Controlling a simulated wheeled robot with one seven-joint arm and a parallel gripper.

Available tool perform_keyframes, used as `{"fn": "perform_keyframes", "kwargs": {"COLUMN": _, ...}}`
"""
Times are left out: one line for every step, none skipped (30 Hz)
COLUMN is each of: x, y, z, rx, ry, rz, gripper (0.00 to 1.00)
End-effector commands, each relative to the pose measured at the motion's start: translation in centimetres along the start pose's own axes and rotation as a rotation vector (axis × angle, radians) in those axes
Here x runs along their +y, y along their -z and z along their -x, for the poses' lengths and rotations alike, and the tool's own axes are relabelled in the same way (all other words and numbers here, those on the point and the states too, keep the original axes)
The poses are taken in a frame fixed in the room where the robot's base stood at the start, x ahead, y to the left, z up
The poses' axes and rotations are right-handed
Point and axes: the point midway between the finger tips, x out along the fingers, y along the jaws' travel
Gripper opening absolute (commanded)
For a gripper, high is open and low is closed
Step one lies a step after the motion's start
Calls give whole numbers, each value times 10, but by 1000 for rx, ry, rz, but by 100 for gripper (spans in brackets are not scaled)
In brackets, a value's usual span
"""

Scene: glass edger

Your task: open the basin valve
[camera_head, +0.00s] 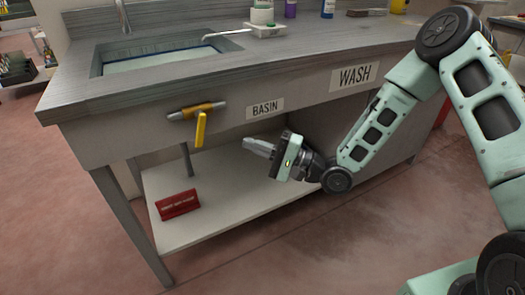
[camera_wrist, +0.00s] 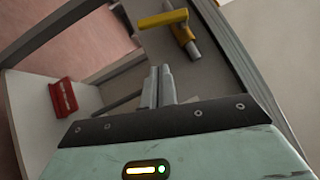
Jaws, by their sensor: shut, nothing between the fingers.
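The basin valve is on the front panel of the counter, left of the BASIN label (camera_head: 265,108). Its yellow lever (camera_head: 200,129) hangs down from a short horizontal pipe (camera_head: 185,113) with a brass-coloured middle. In the wrist view the yellow lever (camera_wrist: 164,18) shows near the top, beyond my fingertips. My gripper (camera_head: 249,145) is to the right of the lever and a little lower, apart from it. Its fingers (camera_wrist: 159,74) are together and empty in the wrist view.
The counter (camera_head: 350,52) holds a sunken basin (camera_head: 165,57) with water, and bottles at the back. Below is a white shelf (camera_head: 235,200) with a red box (camera_head: 178,204), also in the wrist view (camera_wrist: 63,97). A grey leg (camera_head: 133,225) stands at the left. Space before the lever is clear.

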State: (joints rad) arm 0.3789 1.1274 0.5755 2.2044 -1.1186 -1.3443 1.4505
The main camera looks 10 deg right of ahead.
Motion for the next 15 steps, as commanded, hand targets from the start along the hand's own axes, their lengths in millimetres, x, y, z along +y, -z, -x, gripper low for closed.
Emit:
{"fn": "perform_keyframes", "kwargs": {"x": 1, "y": -1, "z": -12, "rx": -5, "ry": 1, "rz": 2, "gripper": 0}}
{"fn": "perform_keyframes", "kwargs": {"x": 1, "y": -1, "z": -18, "rx": -4, "ry": 1, "rz": 3, "gripper": 0}}
{"fn": "perform_keyframes", "kwargs": {"x": 1, "y": -1, "z": -26, "rx": -4, "ry": 2, "rz": 4, "gripper": 0}}
{"fn": "perform_keyframes", "kwargs": {"x": 1, "y": -1, "z": -33, "rx": -4, "ry": 2, "rz": 3, "gripper": 0}}
{"fn": "perform_keyframes", "kwargs": {"x": 1, "y": 0, "z": -38, "rx": -3, "ry": 1, "rz": 3, "gripper": 0}}
{"fn": "perform_keyframes", "kwargs": {"x": 1, "y": -1, "z": -47, "rx": -3, "ry": 1, "rz": 3, "gripper": 0}}
{"fn": "perform_keyframes", "kwargs": {"x": 1, "y": -1, "z": -52, "rx": -2, "ry": 1, "rz": 2, "gripper": 0}}
{"fn": "perform_keyframes", "kwargs": {"x": 1, "y": -1, "z": -58, "rx": -3, "ry": 2, "rz": 2, "gripper": 0}}
{"fn": "perform_keyframes", "kwargs": {"x": 1, "y": -7, "z": -62, "rx": -3, "ry": 1, "rz": 0, "gripper": 0}}
{"fn": "perform_keyframes", "kwargs": {"x": 1, "y": -11, "z": -65, "rx": -3, "ry": 1, "rz": 0, "gripper": 0}}
{"fn": "perform_keyframes", "kwargs": {"x": 1, "y": -14, "z": -67, "rx": -3, "ry": 0, "rz": 0, "gripper": 0}}
{"fn": "perform_keyframes", "kwargs": {"x": 1, "y": -18, "z": -71, "rx": -2, "ry": 0, "rz": 1, "gripper": 0}}
{"fn": "perform_keyframes", "kwargs": {"x": 1, "y": -20, "z": -73, "rx": -2, "ry": 0, "rz": 1, "gripper": 0}}
{"fn": "perform_keyframes", "kwargs": {"x": 1, "y": -21, "z": -75, "rx": -1, "ry": 0, "rz": 1, "gripper": 0}}
{"fn": "perform_keyframes", "kwargs": {"x": 1, "y": -24, "z": -78, "rx": 0, "ry": 0, "rz": 1, "gripper": 0}}
